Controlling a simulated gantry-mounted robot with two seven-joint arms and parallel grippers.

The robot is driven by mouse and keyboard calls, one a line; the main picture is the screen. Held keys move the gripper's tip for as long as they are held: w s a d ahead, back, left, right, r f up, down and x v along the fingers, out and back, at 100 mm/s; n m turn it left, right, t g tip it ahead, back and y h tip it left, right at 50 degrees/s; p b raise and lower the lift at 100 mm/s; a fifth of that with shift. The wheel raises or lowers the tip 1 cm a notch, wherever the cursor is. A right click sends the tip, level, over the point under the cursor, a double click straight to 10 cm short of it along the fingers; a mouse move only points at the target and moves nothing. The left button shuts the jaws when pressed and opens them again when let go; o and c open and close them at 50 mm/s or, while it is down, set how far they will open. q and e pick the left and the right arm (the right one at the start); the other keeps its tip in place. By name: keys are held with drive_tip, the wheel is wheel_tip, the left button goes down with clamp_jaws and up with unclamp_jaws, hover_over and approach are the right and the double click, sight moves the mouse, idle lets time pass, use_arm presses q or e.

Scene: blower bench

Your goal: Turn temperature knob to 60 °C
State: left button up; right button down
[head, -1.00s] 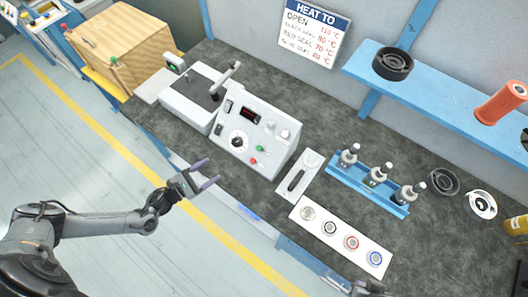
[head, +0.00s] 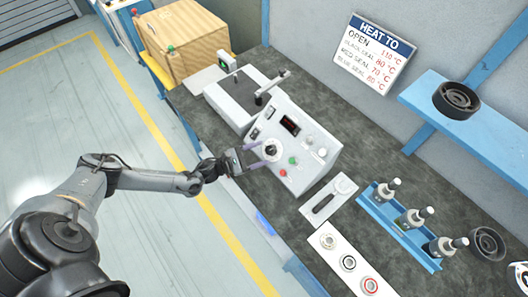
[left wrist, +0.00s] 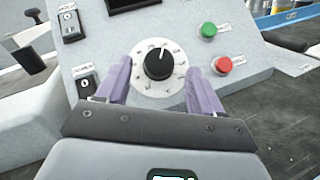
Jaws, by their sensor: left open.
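The temperature knob (left wrist: 159,64) is a black round knob with a white pointer mark, on a white dial with markings. Its pointer points up, slightly right, in the left wrist view. It sits on the sloped face of the grey control box (head: 306,130). My left gripper (head: 262,156) is open in front of the dial. In the left wrist view its purple fingers (left wrist: 160,84) stand on either side of the dial, apart from the knob. The knob also shows in the head view (head: 271,149), close to the fingertips. The dial numbers are too small to read.
Green button (left wrist: 208,30) and red button (left wrist: 222,65) are right of the dial; switches (left wrist: 86,83) are left. A dark display (head: 290,124) sits above. The HEAT TO sign (head: 375,52) lists blue seal 60 °C. A blue bottle rack (head: 400,226) stands right.

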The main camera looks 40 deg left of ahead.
sight(271, 150)
use_arm(q)
drive_tip(key=shift+x, duration=1.15)
drive_tip(key=c, duration=1.1)
drive_tip(key=shift+o, duration=0.2)
